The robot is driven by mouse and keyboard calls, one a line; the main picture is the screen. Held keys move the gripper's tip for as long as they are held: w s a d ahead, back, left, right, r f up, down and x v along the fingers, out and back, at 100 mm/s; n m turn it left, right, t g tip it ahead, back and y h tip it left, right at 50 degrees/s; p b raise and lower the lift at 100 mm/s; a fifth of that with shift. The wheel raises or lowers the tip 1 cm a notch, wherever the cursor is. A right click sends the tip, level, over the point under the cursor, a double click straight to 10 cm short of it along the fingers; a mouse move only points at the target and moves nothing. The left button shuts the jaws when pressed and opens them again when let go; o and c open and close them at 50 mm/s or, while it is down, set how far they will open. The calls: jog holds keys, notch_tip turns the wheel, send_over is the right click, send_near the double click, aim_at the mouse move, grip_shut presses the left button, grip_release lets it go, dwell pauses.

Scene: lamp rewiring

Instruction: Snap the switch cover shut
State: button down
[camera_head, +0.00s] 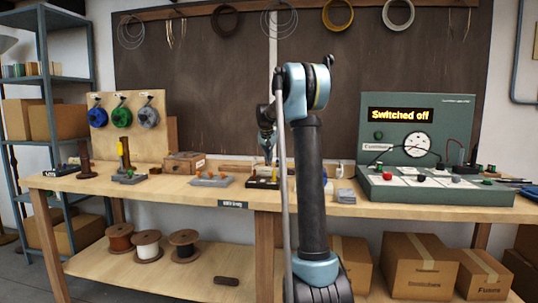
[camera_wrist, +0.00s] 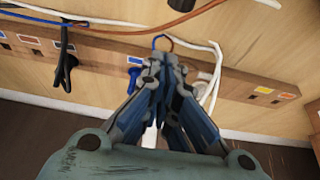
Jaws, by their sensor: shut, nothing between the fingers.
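My gripper (camera_head: 267,158) is shut and empty, pointing down over the middle of the workbench. In the wrist view its closed fingertips (camera_wrist: 162,62) are in front of a wooden rail (camera_wrist: 108,50) with coloured labels. A small white part (camera_wrist: 204,88) shows beside the fingers on the right, partly hidden by them; I cannot tell whether it belongs to the switch. I cannot make out the switch cover or whether it is open or shut. In the head view, a dark tray-like block (camera_head: 262,183) with small coloured parts is under the gripper.
A green test panel reading "Switched off" (camera_head: 417,130) stands right of my arm. Grey fixtures (camera_head: 210,180) and a wooden box (camera_head: 184,162) are left.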

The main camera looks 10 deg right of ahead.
aim_at(267, 170)
jog(key=shift+f, duration=0.45)
jog(key=shift+s+a+f, duration=0.1)
jog(key=shift+s+a, duration=0.2)
jog(key=shift+s, duration=0.6)
jog(key=shift+s+a, duration=0.25)
jog(key=shift+s, duration=0.6)
